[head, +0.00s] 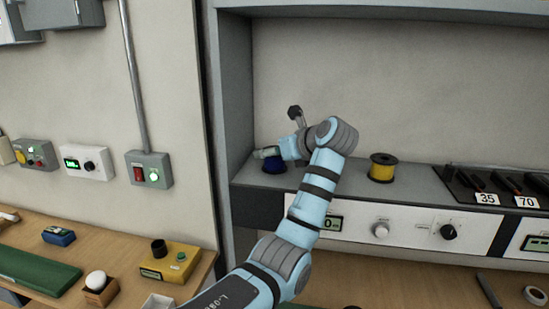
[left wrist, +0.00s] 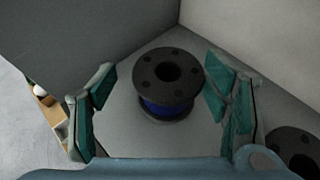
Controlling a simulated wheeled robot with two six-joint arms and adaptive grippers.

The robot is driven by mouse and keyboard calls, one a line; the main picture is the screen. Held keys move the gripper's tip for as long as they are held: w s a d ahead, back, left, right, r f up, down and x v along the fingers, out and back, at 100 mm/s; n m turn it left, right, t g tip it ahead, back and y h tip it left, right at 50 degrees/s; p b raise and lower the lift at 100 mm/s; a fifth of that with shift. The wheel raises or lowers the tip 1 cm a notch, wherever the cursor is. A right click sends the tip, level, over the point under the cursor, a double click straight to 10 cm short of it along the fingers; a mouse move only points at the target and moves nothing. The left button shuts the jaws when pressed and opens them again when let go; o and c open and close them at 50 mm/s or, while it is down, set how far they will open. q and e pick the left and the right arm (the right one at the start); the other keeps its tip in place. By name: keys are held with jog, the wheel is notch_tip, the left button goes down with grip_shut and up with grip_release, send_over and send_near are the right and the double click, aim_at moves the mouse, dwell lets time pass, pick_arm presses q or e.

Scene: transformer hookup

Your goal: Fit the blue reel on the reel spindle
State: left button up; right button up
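The blue reel (head: 274,167) stands upright on the grey shelf at its left end, partly hidden by my left gripper (head: 266,153). In the left wrist view the reel has a black top flange (left wrist: 167,76) with a centre hole and a blue winding (left wrist: 166,108). My left gripper (left wrist: 160,110) is open there, with its green-padded fingers on either side of the reel and visible gaps between pads and flange. I cannot make out the reel spindle in either view. My right gripper is not in view.
A yellow reel (head: 382,167) stands on the shelf to the right, beside a dark tray (head: 462,187) with tools. The shelf's side wall (head: 231,95) is close on the left. A wooden bench (head: 200,270) below holds a yellow box (head: 170,262) and a green mat (head: 35,271).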

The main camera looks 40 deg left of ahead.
pick_arm(q)
jog(key=x, duration=0.2)
jog(key=p+x, duration=0.1)
jog(key=x, duration=0.2)
jog(key=shift+w+d+f, duration=0.1)
jog(key=shift+w+f, duration=0.05)
jog(key=shift+w, duration=0.25)
jog(key=shift+s+a+f, duration=0.1)
jog(key=shift+a+f, duration=0.05)
jog(key=shift+a, duration=0.2)
jog(key=shift+s+d, duration=0.1)
jog(key=c, duration=1.5)
